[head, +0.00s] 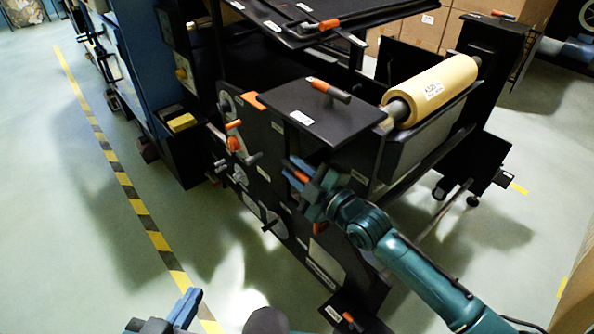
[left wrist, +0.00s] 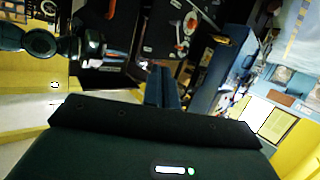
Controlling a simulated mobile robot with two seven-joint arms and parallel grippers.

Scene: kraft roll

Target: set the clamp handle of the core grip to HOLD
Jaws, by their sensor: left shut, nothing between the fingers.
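The black machine's front panel (head: 262,160) carries several dials and orange-marked handles. An orange-tipped handle (head: 234,125) and an orange knob (head: 235,143) sit on its upper left part. My right gripper (head: 300,176) is at the panel's right part, with an orange piece showing at its fingers; I cannot tell whether they grip it. I cannot read which handle is the core grip's clamp or any HOLD mark. My left gripper (head: 187,307) is shut and empty, low and apart from the machine. It also shows in the left wrist view (left wrist: 163,75), fingers together.
A kraft roll (head: 432,90) lies on its shaft at the machine's right. A black cover (head: 318,112) with an orange-marked handle (head: 328,90) juts out above my right gripper. Striped floor tape (head: 140,207) runs along the left. The floor beside it is clear.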

